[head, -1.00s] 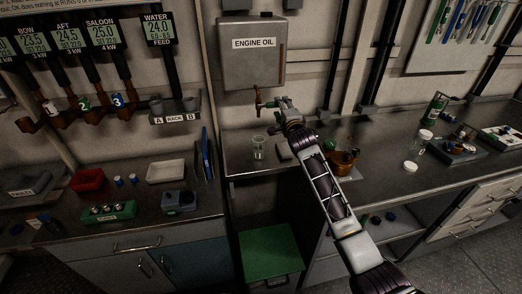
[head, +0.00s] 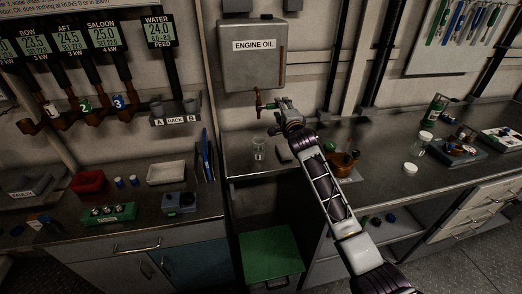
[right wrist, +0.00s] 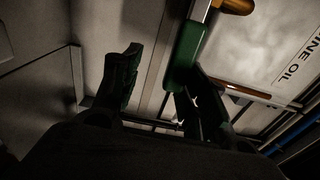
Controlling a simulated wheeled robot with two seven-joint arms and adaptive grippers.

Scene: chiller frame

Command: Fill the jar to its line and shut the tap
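The brass tap (head: 259,100) comes out below the grey engine oil tank (head: 252,72) on the wall. A clear glass jar (head: 259,154) stands upright on the bench below the tap. Its line and any contents are too small to make out. My right gripper (head: 273,105) is beside the tap on its right. In the right wrist view its fingers are apart, and a green handle (right wrist: 185,57) lies between them, close to the right finger. I cannot tell whether they touch. My left gripper is out of view.
A brown pot (head: 343,161) stands behind my right forearm. Another glass jar (head: 420,147) and a white lid (head: 410,167) are farther right. Blue folders (head: 206,156) stand left of the jar. A green box (head: 271,254) sits below the bench gap.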

